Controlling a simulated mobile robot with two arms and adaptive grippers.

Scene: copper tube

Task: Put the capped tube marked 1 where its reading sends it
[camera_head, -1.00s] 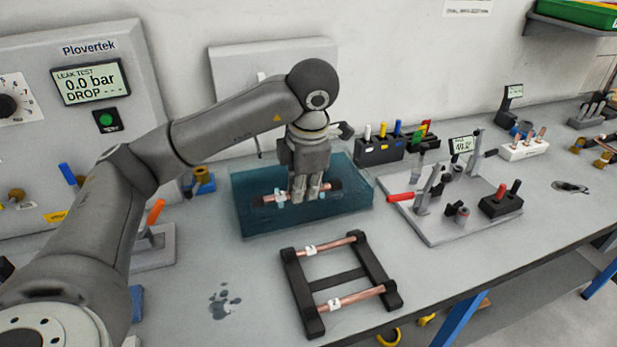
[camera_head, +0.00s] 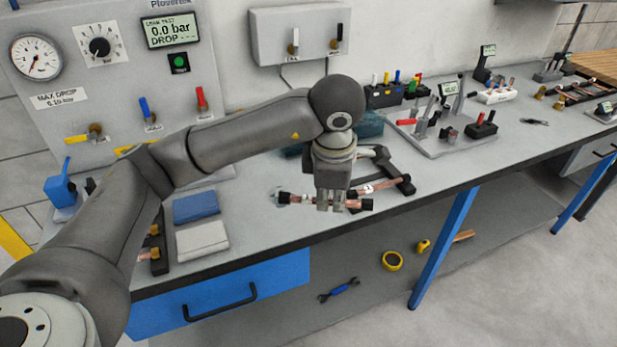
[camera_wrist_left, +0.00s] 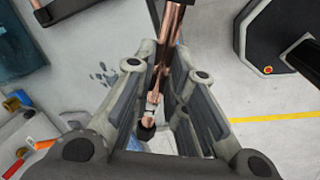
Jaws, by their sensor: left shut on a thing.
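A copper tube with black end caps (camera_head: 284,197) is in my left gripper (camera_head: 331,205). The fingers are shut around its middle, and it lies about level. The tag's number is not readable here. The leak tester display (camera_head: 171,30) reads 0.0 bar, DROP with dashes. My right gripper is not in view.
The black rack (camera_head: 405,186) with copper tubing stands just behind the gripper, partly hidden. The water tank (camera_head: 369,127) is behind my arm. A blue cloth (camera_head: 195,207) and a grey cloth (camera_head: 203,240) lie to the left. The clamp plate (camera_head: 455,138) stands to the right.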

